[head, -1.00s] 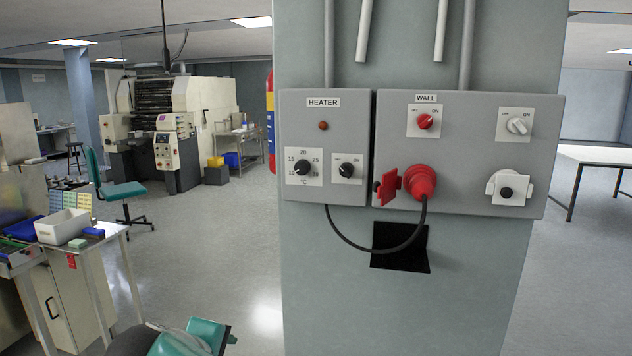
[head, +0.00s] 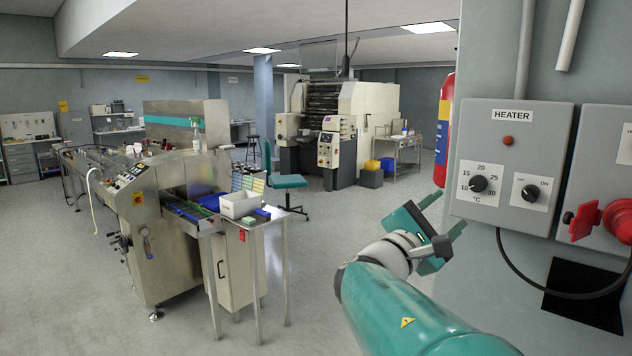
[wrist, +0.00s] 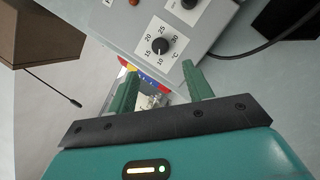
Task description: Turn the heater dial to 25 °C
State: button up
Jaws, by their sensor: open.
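The heater dial (head: 478,184) is a round black knob on a white scale plate marked 10 to 30 °C. It sits on the grey heater box (head: 539,150), at the right in the head view. The dial (wrist: 163,46) also shows near the top middle of the wrist view; its pointer is too small to read. My gripper (head: 446,214) is left of and below the dial in the head view. In the wrist view the two green fingers of my gripper (wrist: 160,72) are spread and empty, with the dial beyond their tips. They appear apart from it.
A black on/off switch (head: 530,194) is right of the dial. A red plug (head: 616,218) with a black cable is farther right. A red extinguisher (head: 445,125) hangs left of the heater box. The steel machine (head: 165,240) stands left; open floor lies between.

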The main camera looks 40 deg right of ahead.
aim_at(476, 186)
jog(key=x, duration=1)
jog(key=shift+d, duration=0.2)
jog(key=c, duration=1)
